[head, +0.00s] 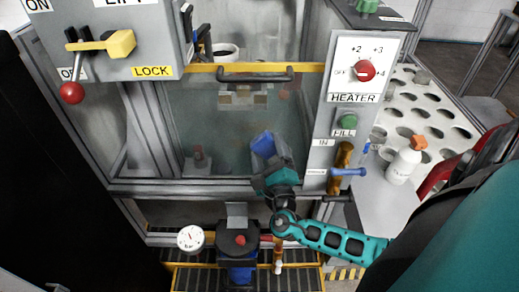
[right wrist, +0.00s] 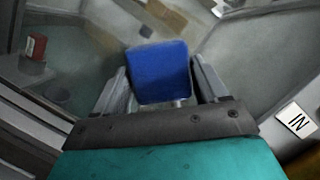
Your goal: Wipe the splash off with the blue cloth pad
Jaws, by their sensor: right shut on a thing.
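The blue cloth pad (head: 263,144) is at the tip of my right gripper (head: 270,158), against or just in front of the clear panel (head: 225,130) of the machine. In the right wrist view the blue pad (right wrist: 159,72) sits between the two fingers of the right gripper (right wrist: 163,95), which is shut on it. I cannot tell whether the pad touches the panel. I cannot make out the splash clearly; the panel looks hazy. My left gripper is not in view.
A yellow bar with a dark handle (head: 254,76) crosses above the pad. A heater panel (head: 359,72) with a red knob, and a brown valve with a blue lever (head: 348,172), stand close on the right. A white bottle (head: 402,166) stands on the right-hand shelf. A gauge (head: 191,238) is below left.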

